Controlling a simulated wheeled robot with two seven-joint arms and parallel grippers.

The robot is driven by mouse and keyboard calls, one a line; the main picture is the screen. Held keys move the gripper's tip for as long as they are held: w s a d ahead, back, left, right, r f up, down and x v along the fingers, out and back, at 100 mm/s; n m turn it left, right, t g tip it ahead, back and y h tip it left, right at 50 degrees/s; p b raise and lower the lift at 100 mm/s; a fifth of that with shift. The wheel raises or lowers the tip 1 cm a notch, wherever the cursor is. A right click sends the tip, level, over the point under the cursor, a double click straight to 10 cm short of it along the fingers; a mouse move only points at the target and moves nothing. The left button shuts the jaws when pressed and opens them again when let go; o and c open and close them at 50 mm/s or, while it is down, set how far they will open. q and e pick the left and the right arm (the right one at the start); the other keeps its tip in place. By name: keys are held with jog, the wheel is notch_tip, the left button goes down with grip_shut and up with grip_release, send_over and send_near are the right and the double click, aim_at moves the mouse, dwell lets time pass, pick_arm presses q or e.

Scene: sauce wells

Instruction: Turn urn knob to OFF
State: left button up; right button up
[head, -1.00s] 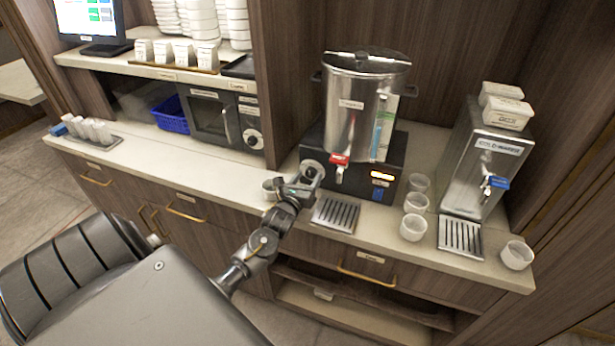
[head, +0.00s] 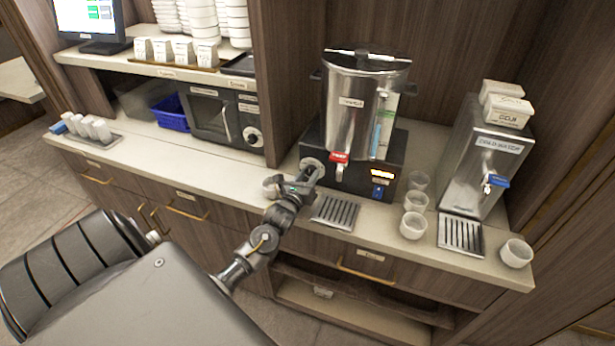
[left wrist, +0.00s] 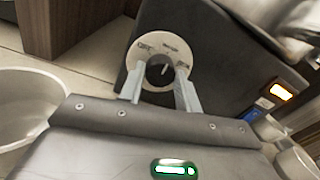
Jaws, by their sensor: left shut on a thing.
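The steel urn (head: 352,115) stands on its black base (head: 388,160) on the counter, with a red-handled tap at its front. The black urn knob (left wrist: 160,70) sits in the middle of a pale round dial (left wrist: 145,48) on the base's front left. A white mark on the knob points up and slightly right; the dial's lettering is too blurred to read surely. My left gripper (head: 312,172) is at the dial. In the left wrist view its two fingers (left wrist: 160,88) are shut on the knob, one each side. My right gripper is out of view.
An amber display (head: 382,174) is lit on the base. A drip tray (head: 335,212) lies below the tap. A cup (left wrist: 25,105) stands close left of my gripper. White cups (head: 413,226) and a cold-water dispenser (head: 480,165) stand to the right.

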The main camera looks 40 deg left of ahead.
pick_arm(q)
jog(key=n, duration=0.6)
jog(key=shift+p, duration=0.35)
jog(key=n, duration=0.5)
jog(key=shift+n+y, duration=0.3)
jog(key=shift+y, duration=0.1)
jog(key=o, duration=1)
jog(key=shift+w, duration=0.1)
jog(key=shift+d, duration=0.1)
